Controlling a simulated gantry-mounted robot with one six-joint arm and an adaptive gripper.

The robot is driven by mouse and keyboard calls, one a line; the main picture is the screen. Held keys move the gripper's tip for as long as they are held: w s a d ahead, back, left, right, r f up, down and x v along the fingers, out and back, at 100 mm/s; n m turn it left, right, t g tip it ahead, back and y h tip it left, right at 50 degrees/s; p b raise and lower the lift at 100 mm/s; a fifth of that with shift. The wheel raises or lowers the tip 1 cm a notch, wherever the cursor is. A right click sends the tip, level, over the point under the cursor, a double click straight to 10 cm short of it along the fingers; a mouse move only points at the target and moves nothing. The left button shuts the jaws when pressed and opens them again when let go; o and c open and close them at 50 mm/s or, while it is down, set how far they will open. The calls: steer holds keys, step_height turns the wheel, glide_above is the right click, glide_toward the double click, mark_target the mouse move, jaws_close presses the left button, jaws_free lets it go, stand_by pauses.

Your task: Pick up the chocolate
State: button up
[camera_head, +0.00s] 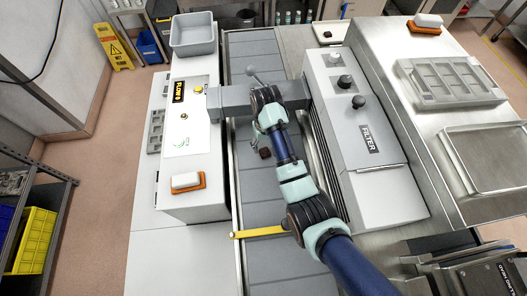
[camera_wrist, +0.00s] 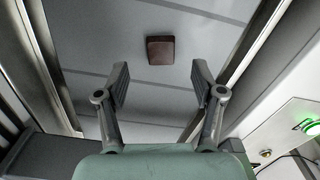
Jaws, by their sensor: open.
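The chocolate (camera_head: 265,153) is a small dark brown block on the grey conveyor (camera_head: 262,215), just left of my arm in the head view. In the wrist view the chocolate (camera_wrist: 160,50) lies flat on the grey belt, beyond my fingertips and roughly centred between them. My gripper (camera_wrist: 160,84) is open with nothing between its fingers. It is apart from the chocolate. In the head view my gripper (camera_head: 258,133) is small and partly hidden by my wrist.
A grey crossbeam (camera_head: 232,99) spans the belt beside my wrist. The FLOW unit (camera_head: 193,130) stands left and the FILTER unit (camera_head: 362,150) right. A yellow bar (camera_head: 258,232) crosses the belt nearer. Moulds (camera_head: 450,80) and a metal tray (camera_head: 485,160) lie on the right counter.

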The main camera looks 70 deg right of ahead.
steer(key=f, duration=0.5)
steer(key=shift+w+d+f, duration=0.1)
steer(key=shift+w+d, duration=0.05)
steer(key=shift+w, duration=0.05)
steer(key=c, duration=1)
step_height(320, 180, up, 9)
step_height(320, 180, up, 11)
steer(key=p, duration=1)
glide_above(265, 152)
steer(key=shift+w, duration=0.1)
